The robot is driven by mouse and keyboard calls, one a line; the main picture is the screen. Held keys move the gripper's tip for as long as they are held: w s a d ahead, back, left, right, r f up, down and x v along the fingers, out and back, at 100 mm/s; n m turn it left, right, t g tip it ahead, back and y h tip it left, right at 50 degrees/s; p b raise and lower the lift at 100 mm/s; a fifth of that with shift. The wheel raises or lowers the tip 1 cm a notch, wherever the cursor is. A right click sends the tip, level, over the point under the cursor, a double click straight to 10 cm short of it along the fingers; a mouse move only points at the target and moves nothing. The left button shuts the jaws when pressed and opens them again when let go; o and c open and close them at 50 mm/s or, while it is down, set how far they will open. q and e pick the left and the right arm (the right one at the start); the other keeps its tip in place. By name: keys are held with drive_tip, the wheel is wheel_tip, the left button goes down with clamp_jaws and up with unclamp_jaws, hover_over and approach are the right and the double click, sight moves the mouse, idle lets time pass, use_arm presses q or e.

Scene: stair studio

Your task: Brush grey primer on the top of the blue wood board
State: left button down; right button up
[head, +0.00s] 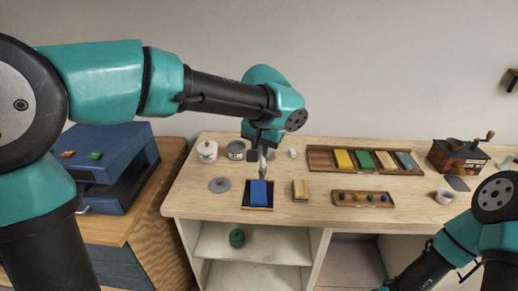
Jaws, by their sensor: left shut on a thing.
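The blue wood board (257,195) lies on a dark tray or mat near the table's front edge, and its visible top is blue. My left gripper (262,150) is above and behind the board, shut on a slim upright tool that looks like a brush (262,172). The tool's lower end is at the board's far edge; I cannot tell whether it touches. An open tin (236,150) stands just left of the gripper; its contents are too small to tell. A grey round disc (219,185), perhaps its lid, lies left of the board. My right gripper is out of view.
A white lidded pot (207,151) stands at the back left. A tan block (300,190) lies right of the board. A tray of coloured boards (320,168), a smaller tray of knobs (361,203), a cup (444,196) and a grinder (459,156) are farther right.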

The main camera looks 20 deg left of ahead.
sight(263, 161)
use_arm(q)
drive_tip(key=shift+s+a+r, duration=0.15)
drive_tip(key=shift+s+r, duration=0.25)
drive_tip(key=shift+f, duration=0.15)
drive_tip(key=x, duration=0.2)
drive_tip(key=s+x, duration=0.1)
drive_tip(key=x, duration=0.1)
drive_tip(key=shift+w+d+f, duration=0.1)
drive_tip(key=shift+d+f, duration=0.1)
drive_tip(key=shift+f, duration=0.25)
